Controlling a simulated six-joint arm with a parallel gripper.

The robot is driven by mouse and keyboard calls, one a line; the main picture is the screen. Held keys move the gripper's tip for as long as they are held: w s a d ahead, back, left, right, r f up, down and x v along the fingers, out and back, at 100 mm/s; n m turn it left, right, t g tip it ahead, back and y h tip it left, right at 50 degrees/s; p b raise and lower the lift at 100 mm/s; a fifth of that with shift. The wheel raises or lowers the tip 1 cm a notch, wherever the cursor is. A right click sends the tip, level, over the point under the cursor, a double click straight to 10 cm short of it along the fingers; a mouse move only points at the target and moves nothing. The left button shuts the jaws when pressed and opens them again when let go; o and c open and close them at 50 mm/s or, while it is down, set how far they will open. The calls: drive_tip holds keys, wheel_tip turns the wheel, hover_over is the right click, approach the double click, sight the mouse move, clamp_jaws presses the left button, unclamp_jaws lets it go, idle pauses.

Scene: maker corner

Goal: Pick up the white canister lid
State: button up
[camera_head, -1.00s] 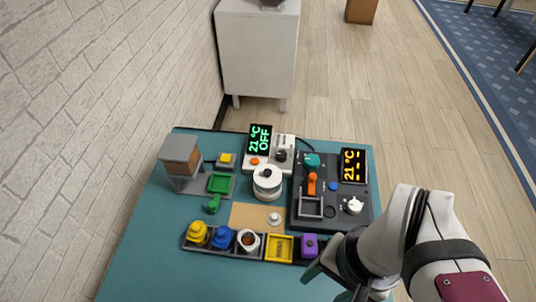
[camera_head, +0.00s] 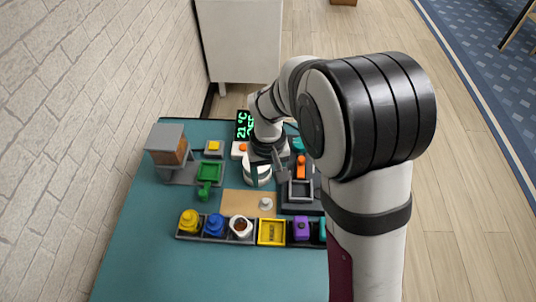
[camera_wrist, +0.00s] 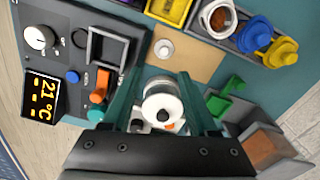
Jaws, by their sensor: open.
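The white canister lid (camera_head: 266,204) is a small round white disc with a knob, lying on the tan mat (camera_head: 238,201). It also shows in the wrist view (camera_wrist: 164,48), beyond my fingertips. The white canister (camera_head: 241,227) stands uncovered in the dark tray, with brown contents visible. My gripper (camera_head: 268,168) is open and holds nothing. In the wrist view, its green fingers (camera_wrist: 158,80) lie on either side of a round white pot (camera_wrist: 162,100). I cannot tell the height between them. The lid is off to the mat side of the pot.
The dark tray (camera_head: 210,239) along the front holds yellow and blue canisters, a yellow box (camera_head: 271,232) and a purple piece (camera_head: 301,228). The black control panel (camera_wrist: 75,45) lies beside the mat. A green piece (camera_head: 205,190) and a grey-brown block (camera_head: 167,146) stand left.

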sight(266, 200)
drive_tip(key=f, duration=0.9)
drive_tip(key=shift+s+a+f, duration=0.3)
clamp_jaws()
